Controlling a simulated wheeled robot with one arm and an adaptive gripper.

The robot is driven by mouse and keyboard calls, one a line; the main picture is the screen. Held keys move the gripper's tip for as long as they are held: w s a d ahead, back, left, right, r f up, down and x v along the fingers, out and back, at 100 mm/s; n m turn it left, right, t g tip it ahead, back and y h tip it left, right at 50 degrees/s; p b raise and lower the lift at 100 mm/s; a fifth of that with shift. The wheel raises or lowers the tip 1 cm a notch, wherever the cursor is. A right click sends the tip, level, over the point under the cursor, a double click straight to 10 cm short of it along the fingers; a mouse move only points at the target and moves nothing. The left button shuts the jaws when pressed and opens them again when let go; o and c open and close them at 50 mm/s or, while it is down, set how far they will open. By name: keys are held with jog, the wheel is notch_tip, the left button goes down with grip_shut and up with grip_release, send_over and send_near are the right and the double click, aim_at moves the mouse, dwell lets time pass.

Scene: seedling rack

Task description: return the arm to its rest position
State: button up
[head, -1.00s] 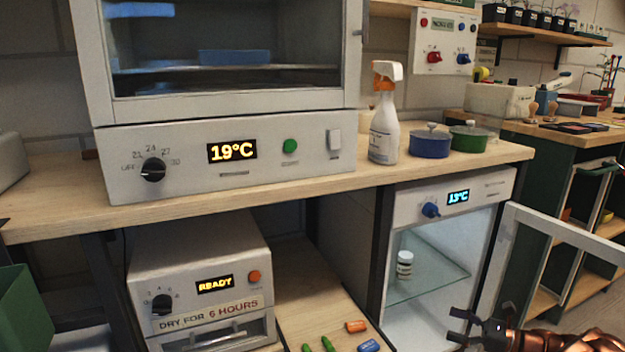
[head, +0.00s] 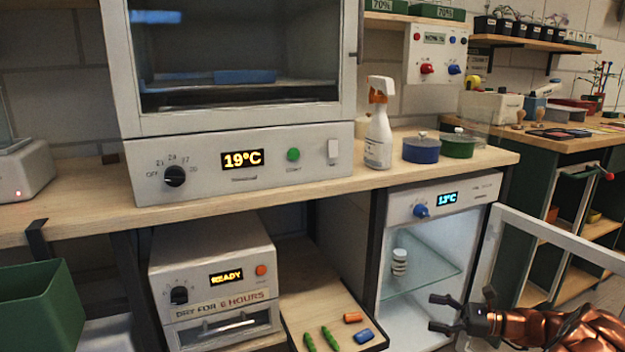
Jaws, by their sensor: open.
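My gripper (head: 436,312) is at the lower right of the head view, in front of the small cooler (head: 408,205). Its dark fingers are spread apart with nothing between them. My copper-coloured arm reaches in from the right edge. The cooler's glass door (head: 555,235) stands open to the right, close to my arm. Inside the cooler, a small white jar (head: 399,262) stands on the glass shelf (head: 425,265), up and left of my gripper and apart from it.
A tray (head: 336,344) with green, orange and blue pieces lies left of my gripper. A dryer box (head: 215,262) is further left. Above, the bench (head: 450,163) holds an incubator (head: 240,185), a spray bottle (head: 379,125), a blue pot (head: 421,150) and a green pot (head: 458,146).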

jog(key=s+a+r+n+g+h+p, duration=0.1)
jog(key=s+a+r+n+g+p, duration=0.4)
jog(key=a+r, duration=0.6)
jog(key=s+a+r+n+g+h+p, duration=0.3)
jog(key=s+a+r+p, duration=0.4)
jog(key=r, duration=0.6)
jog(key=s+a+r+n+g+h+p, duration=0.25)
jog(key=s+a+r+n+p, duration=0.35)
jog(key=s+r+p, duration=0.5)
jog(key=s+d+r+n+t+h+p, duration=0.1)
jog(key=s+d+r+n+h+p, duration=0.2)
jog(key=s, duration=0.7)
jog(key=s+d+r+n+t+h+p, duration=0.2)
jog(key=s+d+r+n+h+p, duration=0.1)
jog(key=s+d+r+h+p, duration=0.4)
jog(key=s+d+r+p, duration=0.1)
jog(key=s+p, duration=0.2)
jog(key=p, duration=0.1)
jog(key=shift+n+p, duration=0.3)
jog(key=shift+n, duration=0.1)
